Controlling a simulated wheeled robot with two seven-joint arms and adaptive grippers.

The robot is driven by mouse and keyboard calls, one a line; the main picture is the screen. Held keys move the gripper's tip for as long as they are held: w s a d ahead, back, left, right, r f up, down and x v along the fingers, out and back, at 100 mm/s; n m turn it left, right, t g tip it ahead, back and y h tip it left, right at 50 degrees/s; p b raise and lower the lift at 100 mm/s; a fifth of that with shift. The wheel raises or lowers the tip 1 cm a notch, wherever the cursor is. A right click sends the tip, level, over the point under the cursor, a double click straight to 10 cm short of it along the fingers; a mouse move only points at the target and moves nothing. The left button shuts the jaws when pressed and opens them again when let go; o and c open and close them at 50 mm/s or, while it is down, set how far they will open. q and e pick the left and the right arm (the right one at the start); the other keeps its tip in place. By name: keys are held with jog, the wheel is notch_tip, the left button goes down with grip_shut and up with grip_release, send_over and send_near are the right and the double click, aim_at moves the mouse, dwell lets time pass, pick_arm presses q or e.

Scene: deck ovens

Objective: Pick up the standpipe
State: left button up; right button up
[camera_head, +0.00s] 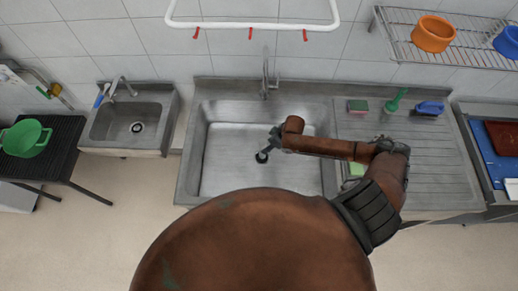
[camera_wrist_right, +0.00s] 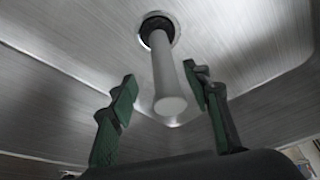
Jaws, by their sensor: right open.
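The standpipe (camera_wrist_right: 168,75) is a plain grey tube standing in the drain of the large sink (camera_head: 215,150), with a dark collar at its base. In the head view only a small part of the standpipe (camera_head: 266,151) shows beside my gripper. My right gripper (camera_head: 275,138) is over the sink basin. In the right wrist view my right gripper (camera_wrist_right: 160,82) is open, its two green-and-dark fingers on either side of the tube's free end, with gaps visible on both sides. My left gripper is not in view.
A tap (camera_head: 266,82) stands behind the basin. The drainboard (camera_head: 435,160) on the right holds a sponge (camera_head: 357,106), a green brush (camera_head: 395,101) and a blue item (camera_head: 430,108). A smaller sink (camera_head: 130,125) stands left. A white rail (camera_head: 250,26) hangs above.

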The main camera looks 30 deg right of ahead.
jog(key=f, duration=0.1)
jog(key=w+a+f, duration=0.1)
jog(key=f, duration=0.1)
jog(key=shift+w+a+f+p, duration=0.15)
jog(key=shift+w+a+p, duration=0.2)
jog(key=shift+w, duration=0.05)
jog(key=shift+w+f, duration=0.35)
jog(key=shift+f, duration=0.3)
jog(key=shift+s+a+f, duration=0.1)
jog(key=shift+s+f, duration=0.1)
jog(key=shift+f, duration=0.2)
jog(key=shift+w+f, duration=0.1)
jog(key=shift+w, duration=0.1)
jog(key=shift+c, duration=0.3)
jog(key=shift+s, duration=0.15)
jog(key=c, duration=1.1)
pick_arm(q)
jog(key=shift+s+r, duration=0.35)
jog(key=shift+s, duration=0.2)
pick_arm(e)
grip_shut()
jog(key=shift+a, duration=0.1)
